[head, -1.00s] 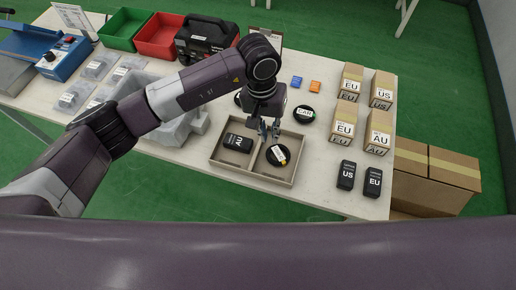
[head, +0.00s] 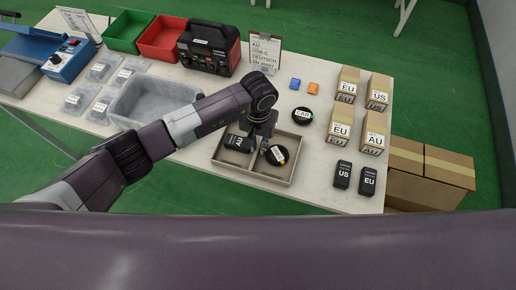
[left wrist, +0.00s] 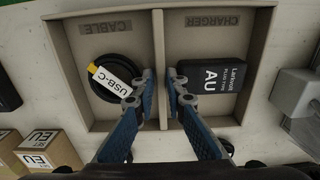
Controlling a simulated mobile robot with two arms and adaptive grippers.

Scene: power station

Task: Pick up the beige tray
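The beige tray (head: 252,175) lies on the table in the head view. It has two compartments, marked CABLE and CHARGER in the left wrist view (left wrist: 222,46). A black AU charger (left wrist: 212,78) lies in the charger compartment. A black coiled cable with a USB-C label (left wrist: 112,76) lies in the cable compartment. My left gripper (left wrist: 160,80) is over the tray's middle divider, one finger on each side of it. A narrow gap shows between the fingertips and the divider, so it looks partly open. My right gripper is not in view.
A cable coil (head: 302,116) and two black boxes (head: 342,174) lie right of the tray. Carton boxes (head: 340,127) stand further right. A grey bin (head: 150,98) is to the left, and a sign (head: 265,50) and a black-red case (head: 209,48) stand behind.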

